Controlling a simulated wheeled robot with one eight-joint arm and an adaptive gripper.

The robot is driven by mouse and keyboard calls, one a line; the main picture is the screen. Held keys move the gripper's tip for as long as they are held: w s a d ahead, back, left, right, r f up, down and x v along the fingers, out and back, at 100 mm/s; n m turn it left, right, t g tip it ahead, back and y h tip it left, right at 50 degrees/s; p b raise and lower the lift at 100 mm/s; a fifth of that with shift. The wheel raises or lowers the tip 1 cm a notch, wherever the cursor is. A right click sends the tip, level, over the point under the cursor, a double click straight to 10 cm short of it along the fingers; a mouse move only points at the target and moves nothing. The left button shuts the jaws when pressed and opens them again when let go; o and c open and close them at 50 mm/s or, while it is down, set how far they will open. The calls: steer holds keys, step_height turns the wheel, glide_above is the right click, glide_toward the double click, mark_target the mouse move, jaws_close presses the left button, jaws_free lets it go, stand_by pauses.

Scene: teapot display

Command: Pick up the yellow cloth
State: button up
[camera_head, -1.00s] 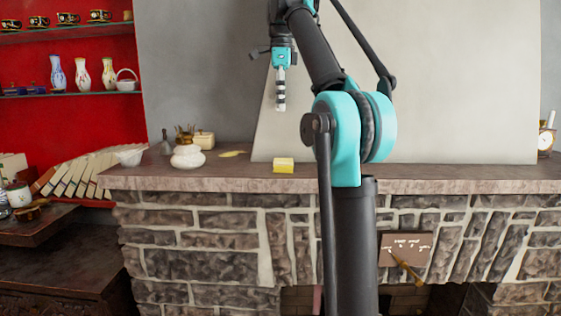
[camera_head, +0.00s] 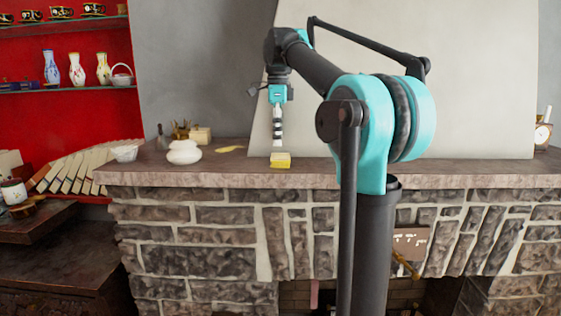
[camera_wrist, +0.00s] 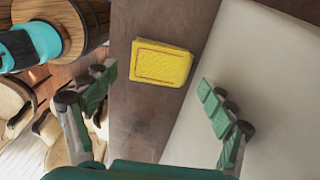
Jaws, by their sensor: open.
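A yellow cloth (camera_head: 280,161), a small folded block, lies on the stone mantel shelf (camera_head: 330,178) near its front edge. In the wrist view the yellow cloth (camera_wrist: 160,63) shows a thin red outline on its top face. My gripper (camera_head: 278,146) hangs pointing down just above the cloth in the head view. In the wrist view my gripper (camera_wrist: 155,92) has its fingers spread wide and empty, with the cloth beyond and between them. A flatter yellow patch (camera_head: 230,149) lies on the shelf farther left; I cannot tell what it is.
A pale chimney wall (camera_head: 430,90) rises close behind the cloth. The shelf just around the cloth is clear.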

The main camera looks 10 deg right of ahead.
mark_target(278, 156)
step_height(278, 156, down, 6)
steer(key=shift+r, duration=0.15)
steer(key=shift+c, duration=0.5)
steer(key=c, duration=0.8)
steer(key=shift+r, duration=0.15)
